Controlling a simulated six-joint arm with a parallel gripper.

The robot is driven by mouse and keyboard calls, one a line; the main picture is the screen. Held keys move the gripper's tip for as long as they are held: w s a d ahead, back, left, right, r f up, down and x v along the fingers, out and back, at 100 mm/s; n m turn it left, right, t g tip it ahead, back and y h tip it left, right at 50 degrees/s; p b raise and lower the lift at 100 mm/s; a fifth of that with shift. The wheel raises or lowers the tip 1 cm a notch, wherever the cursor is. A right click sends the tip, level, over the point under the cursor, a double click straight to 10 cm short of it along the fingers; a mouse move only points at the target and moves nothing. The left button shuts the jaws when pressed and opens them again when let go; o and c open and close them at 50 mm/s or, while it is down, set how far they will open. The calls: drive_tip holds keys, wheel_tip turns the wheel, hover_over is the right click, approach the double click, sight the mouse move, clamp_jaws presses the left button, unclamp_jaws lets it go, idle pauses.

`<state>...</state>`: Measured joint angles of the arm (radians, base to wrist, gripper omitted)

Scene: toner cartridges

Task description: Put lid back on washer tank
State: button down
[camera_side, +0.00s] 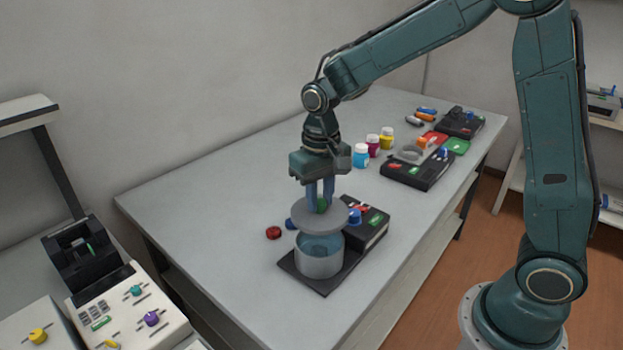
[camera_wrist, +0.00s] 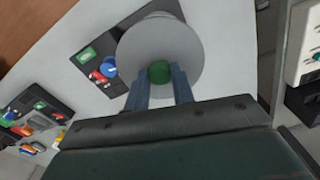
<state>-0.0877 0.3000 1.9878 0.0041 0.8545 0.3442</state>
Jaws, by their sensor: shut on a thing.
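My gripper (camera_side: 320,196) is shut on the green knob (camera_side: 322,205) of the grey round lid (camera_side: 312,218). The lid is held level above the washer tank (camera_side: 319,259), a clear grey cylinder with bluish contents on a dark base plate. A gap shows between the lid and the tank rim in the side view. In the wrist view the lid (camera_wrist: 160,45) and its green knob (camera_wrist: 159,72) sit between my two blue fingers (camera_wrist: 160,88). There the lid hides most of the tank.
The washer's black box (camera_side: 373,228) with a blue knob stands beside the tank. A red cap (camera_side: 273,232) and a blue cap lie left of it. Blue, magenta and yellow bottles (camera_side: 373,145) and another black unit (camera_side: 418,172) stand farther back. The table's left part is clear.

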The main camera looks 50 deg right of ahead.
drive_tip(key=shift+f, duration=3.1)
drive_tip(key=shift+f, duration=0.2)
idle(0.4)
drive_tip(key=c, duration=0.6)
unclamp_jaws()
drive_tip(key=shift+c, duration=0.2)
drive_tip(key=shift+r, duration=0.15)
drive_tip(key=shift+r, duration=2.35)
